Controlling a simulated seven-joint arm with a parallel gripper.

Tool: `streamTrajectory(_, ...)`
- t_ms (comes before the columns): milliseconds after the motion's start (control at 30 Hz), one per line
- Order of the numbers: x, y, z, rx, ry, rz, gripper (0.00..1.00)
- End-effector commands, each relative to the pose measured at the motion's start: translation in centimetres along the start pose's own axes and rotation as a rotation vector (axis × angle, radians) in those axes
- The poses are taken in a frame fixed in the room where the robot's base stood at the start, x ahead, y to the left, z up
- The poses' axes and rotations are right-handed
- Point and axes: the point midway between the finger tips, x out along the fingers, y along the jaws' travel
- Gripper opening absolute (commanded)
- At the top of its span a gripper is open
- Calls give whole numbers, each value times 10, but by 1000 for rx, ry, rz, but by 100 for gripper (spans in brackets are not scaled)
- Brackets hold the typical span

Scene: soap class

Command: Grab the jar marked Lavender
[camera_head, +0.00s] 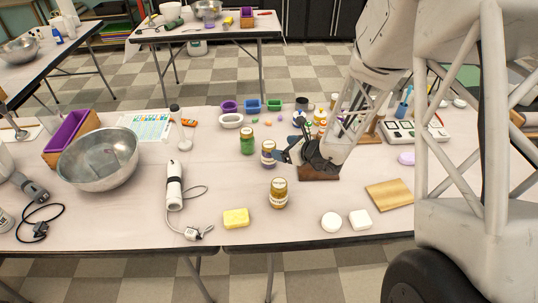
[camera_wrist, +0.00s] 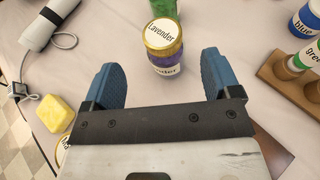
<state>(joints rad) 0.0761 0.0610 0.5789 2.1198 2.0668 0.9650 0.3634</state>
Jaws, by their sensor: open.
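The Lavender jar (camera_wrist: 163,42) has a gold rim, a white lid label reading "Lavender" and purple contents. It stands upright just beyond and between the tips of my open gripper (camera_wrist: 162,80) in the wrist view. The fingers are blue and apart from the jar, with nothing held. In the head view the Lavender jar (camera_head: 268,158) stands on the table at the left side of my gripper (camera_head: 284,155). A green jar (camera_head: 247,141) stands behind it to the left, and an amber jar (camera_head: 278,195) stands nearer the front edge.
A yellow sponge-like block (camera_head: 236,218), a white hand blender (camera_head: 174,188) and a steel bowl (camera_head: 98,160) lie to the left. Two white soaps (camera_head: 345,221) and a wooden board (camera_head: 390,195) are at front right. A wooden rack (camera_wrist: 285,80) with colour bottles is right of my gripper.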

Motion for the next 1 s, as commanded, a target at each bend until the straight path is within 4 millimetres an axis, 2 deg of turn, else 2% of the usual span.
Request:
streamTrajectory(467,25,0,0,0,0,2,83)
streamTrajectory(1000,31,0,0,-1,0,1,83)
